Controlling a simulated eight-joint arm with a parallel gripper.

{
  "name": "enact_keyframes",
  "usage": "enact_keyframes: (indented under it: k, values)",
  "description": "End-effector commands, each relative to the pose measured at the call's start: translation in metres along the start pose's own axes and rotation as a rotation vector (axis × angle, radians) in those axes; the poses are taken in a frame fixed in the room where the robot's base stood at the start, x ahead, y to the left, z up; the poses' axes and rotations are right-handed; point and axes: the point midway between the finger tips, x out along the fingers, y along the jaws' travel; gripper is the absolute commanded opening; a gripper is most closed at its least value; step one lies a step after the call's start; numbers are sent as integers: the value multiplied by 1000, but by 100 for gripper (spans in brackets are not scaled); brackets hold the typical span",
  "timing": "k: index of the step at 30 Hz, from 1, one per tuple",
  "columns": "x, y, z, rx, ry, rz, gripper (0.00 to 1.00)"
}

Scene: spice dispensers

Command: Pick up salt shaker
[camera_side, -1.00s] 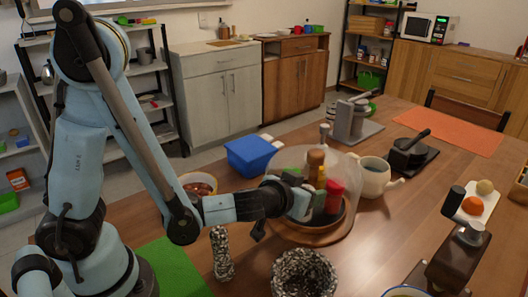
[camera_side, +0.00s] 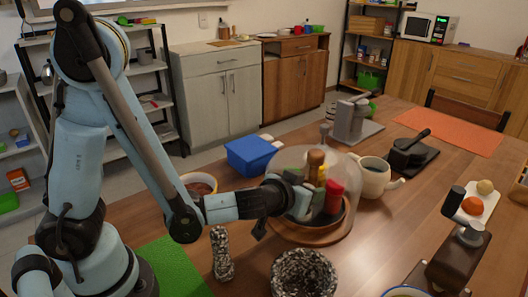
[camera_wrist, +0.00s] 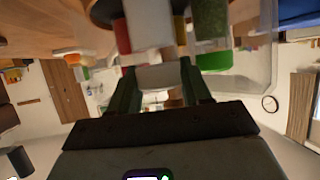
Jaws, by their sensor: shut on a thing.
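The salt shaker (camera_wrist: 150,28) looks like a white body with a pale grey cap in the wrist view, where it shows upside down. My gripper's two fingers (camera_wrist: 159,68) are at either side of its cap, shut on it. In the side view my gripper (camera_side: 300,201) reaches in among the shakers on a round wooden tray (camera_side: 312,240). The salt shaker is mostly hidden there behind the gripper and the other shakers, and I cannot tell whether it touches the tray.
A red shaker (camera_side: 334,196) stands close beside my gripper, with brown-topped (camera_side: 316,159) and green (camera_wrist: 211,22) ones near. A clear dome (camera_side: 347,178) surrounds the group. A teapot (camera_side: 374,177), a blue box (camera_side: 250,155) and a speckled bowl (camera_side: 304,273) stand around it.

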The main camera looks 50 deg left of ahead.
Motion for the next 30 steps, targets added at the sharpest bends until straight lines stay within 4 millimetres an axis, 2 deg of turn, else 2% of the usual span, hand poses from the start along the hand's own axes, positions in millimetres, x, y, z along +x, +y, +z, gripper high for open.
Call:
enact_keyframes:
  k: [16,23,30]
  values:
    - [-17,-1,-34,0,1,-1,17]
    - [-49,22,-40,4,0,6,17]
    - [-93,49,-48,4,1,5,17]
